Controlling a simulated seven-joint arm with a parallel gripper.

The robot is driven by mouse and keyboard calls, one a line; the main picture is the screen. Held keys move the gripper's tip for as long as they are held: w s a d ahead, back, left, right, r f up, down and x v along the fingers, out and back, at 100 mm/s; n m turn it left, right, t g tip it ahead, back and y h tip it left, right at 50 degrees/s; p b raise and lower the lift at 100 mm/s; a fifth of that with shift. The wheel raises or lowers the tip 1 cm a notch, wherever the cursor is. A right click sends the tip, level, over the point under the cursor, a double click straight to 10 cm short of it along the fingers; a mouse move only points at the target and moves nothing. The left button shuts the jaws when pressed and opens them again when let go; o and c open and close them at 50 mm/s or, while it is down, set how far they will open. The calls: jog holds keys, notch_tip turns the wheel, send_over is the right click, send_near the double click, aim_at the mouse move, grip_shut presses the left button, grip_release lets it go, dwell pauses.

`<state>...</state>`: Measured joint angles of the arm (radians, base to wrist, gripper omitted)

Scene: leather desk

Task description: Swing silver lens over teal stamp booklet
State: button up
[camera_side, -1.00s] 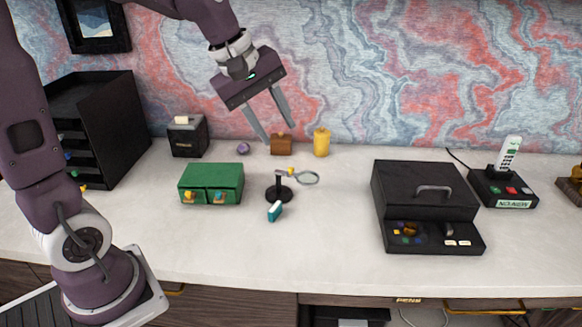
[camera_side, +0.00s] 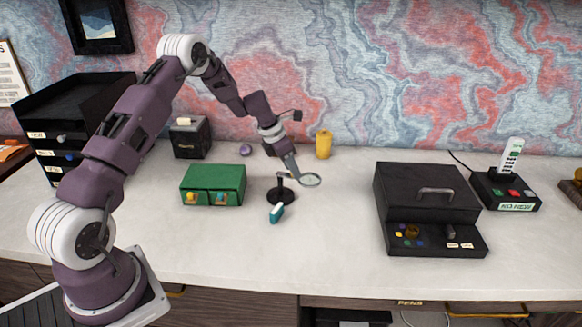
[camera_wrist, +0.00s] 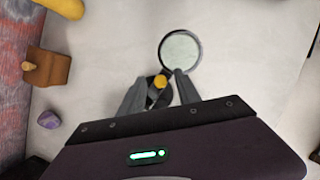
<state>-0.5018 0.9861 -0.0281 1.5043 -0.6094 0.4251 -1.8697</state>
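The silver lens (camera_side: 310,180) is a round glass in a thin rim on a short arm, on a stand with a round black base (camera_side: 281,198). It also shows in the wrist view (camera_wrist: 180,51), ahead of my fingers. My gripper (camera_side: 294,174) is low at the lens arm. In the wrist view my gripper (camera_wrist: 160,78) is open, its fingers apart on either side of a yellow knob (camera_wrist: 160,82); contact is not clear. The teal stamp booklet (camera_side: 276,213) stands in front of the base, left of the lens, and is not visible in the wrist view.
A green drawer box (camera_side: 212,184) is left of the stand. A yellow cylinder (camera_side: 323,144) stands behind the lens. A brown box (camera_wrist: 47,68) and purple stone (camera_wrist: 48,120) lie nearby. A black case (camera_side: 425,195) is to the right; desk between is clear.

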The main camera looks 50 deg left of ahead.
jog(key=shift+c, duration=0.3)
grip_shut()
dwell(1.1)
